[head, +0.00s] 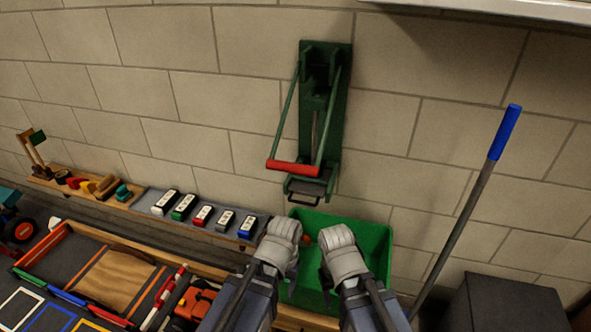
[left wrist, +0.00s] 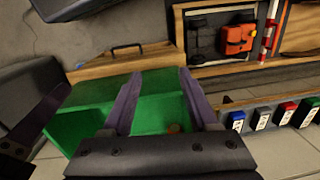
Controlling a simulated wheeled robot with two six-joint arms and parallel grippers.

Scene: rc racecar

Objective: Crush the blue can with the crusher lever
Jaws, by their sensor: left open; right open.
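The green can crusher (head: 327,100) is fixed upright on the block wall. Its lever's red handle (head: 293,169) hangs low at the front, just above a small dark-edged tray (head: 304,188). I cannot make out a blue can in either view. My left gripper (head: 283,235) is below the crusher, over the left side of the green bin; its purple fingers (left wrist: 159,75) are apart and empty in the left wrist view. My right gripper (head: 340,245) is beside it over the bin, away from the lever; its fingertips are hidden in the head view.
The green bin (head: 372,238) stands against the wall under the crusher, with a small orange-brown thing inside. A ledge at left holds several labelled blocks (head: 203,215). A blue-topped pole (head: 506,130) leans at right. A bench (head: 60,240) with trays fills the lower left.

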